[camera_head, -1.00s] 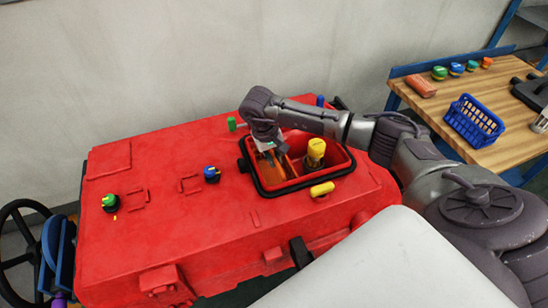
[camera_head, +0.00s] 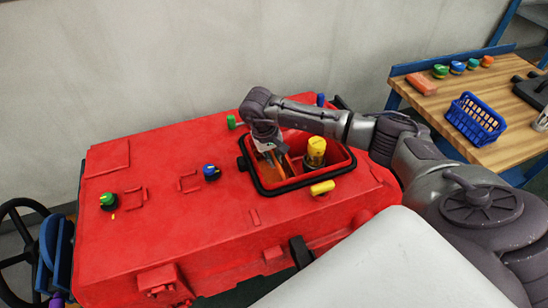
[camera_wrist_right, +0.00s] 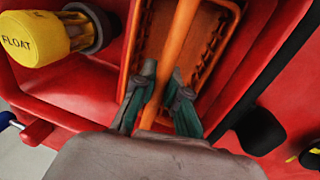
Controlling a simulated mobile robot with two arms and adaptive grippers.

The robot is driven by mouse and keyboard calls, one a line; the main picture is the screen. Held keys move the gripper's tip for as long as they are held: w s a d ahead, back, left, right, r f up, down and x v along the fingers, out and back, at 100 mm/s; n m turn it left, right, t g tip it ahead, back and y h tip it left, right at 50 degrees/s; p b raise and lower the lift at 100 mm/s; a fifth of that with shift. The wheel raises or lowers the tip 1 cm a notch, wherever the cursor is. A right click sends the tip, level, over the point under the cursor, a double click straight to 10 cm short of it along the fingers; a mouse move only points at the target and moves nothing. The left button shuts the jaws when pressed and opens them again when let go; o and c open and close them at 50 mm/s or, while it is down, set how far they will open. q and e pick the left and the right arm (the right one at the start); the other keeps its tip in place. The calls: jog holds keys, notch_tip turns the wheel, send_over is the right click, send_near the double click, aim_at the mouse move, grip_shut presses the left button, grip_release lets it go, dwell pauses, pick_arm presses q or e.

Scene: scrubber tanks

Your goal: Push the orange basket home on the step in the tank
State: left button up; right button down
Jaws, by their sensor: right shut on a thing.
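The orange basket (camera_head: 279,173) sits in the left part of the open tank (camera_head: 351,169) in the red machine. In the right wrist view the basket (camera_wrist_right: 205,50) shows its slotted side and floor, with an orange bar running up its middle. My right gripper (camera_head: 266,152) reaches down into the tank from above. In the wrist view its two fingers (camera_wrist_right: 160,88) are closed on the orange bar. The step under the basket is hidden, and I cannot tell how the basket rests on it. My left gripper is out of view.
A yellow float (camera_head: 316,149) stands in the tank right of the basket; it also shows in the wrist view (camera_wrist_right: 35,38). A black seal rims the opening. A yellow handle (camera_head: 322,188) lies just in front. A blue basket (camera_head: 475,119) stands on the wooden bench.

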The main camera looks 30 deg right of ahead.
jog(key=shift+r, duration=0.15)
dwell(0.4)
jog(key=c, duration=1.1)
grip_release()
jog(key=shift+c, duration=0.2)
jog(key=shift+o, duration=0.4)
jog(key=o, duration=0.4)
jog(key=shift+r, duration=0.1)
jog(key=shift+w+a+r+p, duration=0.1)
jog(key=shift+a+r+p, duration=0.15)
jog(key=shift+r+p, duration=0.6)
jog(key=shift+a+r+p, duration=0.2)
jog(key=shift+r+p, duration=0.05)
jog(key=shift+r, duration=1.05)
jog(key=shift+r, duration=0.1)
